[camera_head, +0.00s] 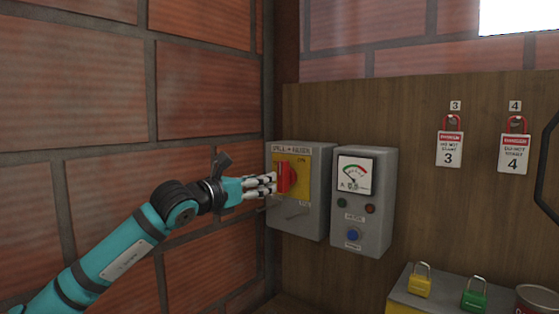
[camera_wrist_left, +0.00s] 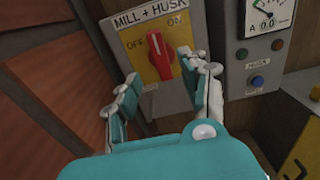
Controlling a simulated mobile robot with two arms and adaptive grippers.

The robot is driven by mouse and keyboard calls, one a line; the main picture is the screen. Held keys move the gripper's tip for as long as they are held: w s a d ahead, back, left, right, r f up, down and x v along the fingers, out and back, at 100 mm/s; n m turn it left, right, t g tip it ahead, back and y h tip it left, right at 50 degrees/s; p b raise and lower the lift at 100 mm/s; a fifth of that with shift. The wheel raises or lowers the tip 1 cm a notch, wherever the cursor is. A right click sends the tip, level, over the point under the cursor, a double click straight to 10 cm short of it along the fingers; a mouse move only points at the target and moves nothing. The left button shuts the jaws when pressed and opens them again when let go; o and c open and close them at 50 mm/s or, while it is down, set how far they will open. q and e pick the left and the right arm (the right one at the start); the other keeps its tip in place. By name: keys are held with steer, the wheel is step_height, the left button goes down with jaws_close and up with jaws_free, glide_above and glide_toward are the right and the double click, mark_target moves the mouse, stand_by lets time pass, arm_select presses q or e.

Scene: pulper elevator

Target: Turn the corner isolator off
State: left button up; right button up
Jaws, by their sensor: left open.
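The corner isolator is a grey box (camera_head: 312,218) labelled MILL + HUSK, with a yellow plate and a red rotary handle (camera_head: 286,178). In the left wrist view the red handle (camera_wrist_left: 160,62) stands roughly upright, its white-marked top between the words OFF at left and ON at upper right. My left gripper (camera_head: 271,185) is at the front of the box. Its open fingers (camera_wrist_left: 160,82) are on either side of the handle, with gaps visible; I cannot tell whether either touches. The fingers partly hide the plate in the head view. My right gripper is not in view.
A grey meter box (camera_head: 362,215) with a dial, lamps and a blue button is close at right. Red padlock tags (camera_head: 449,148) hang on the wooden board. Yellow (camera_head: 419,286) and green (camera_head: 473,299) padlocks are at lower right. A brick wall (camera_head: 210,90) borders the left.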

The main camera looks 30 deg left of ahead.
mark_target(280, 177)
arm_select(q)
steer(key=w+p, duration=0.1)
steer(key=w, duration=0.1)
steer(key=w+p, duration=0.1)
steer(key=w, duration=0.2)
steer(key=w+p, duration=0.1)
steer(key=w, duration=0.1)
steer(key=shift+w+d, duration=0.25)
steer(key=shift+d, duration=0.05)
steer(key=shift+w+p, duration=0.3)
steer(key=shift+w, duration=0.15)
steer(key=shift+f, duration=0.1)
jaws_close()
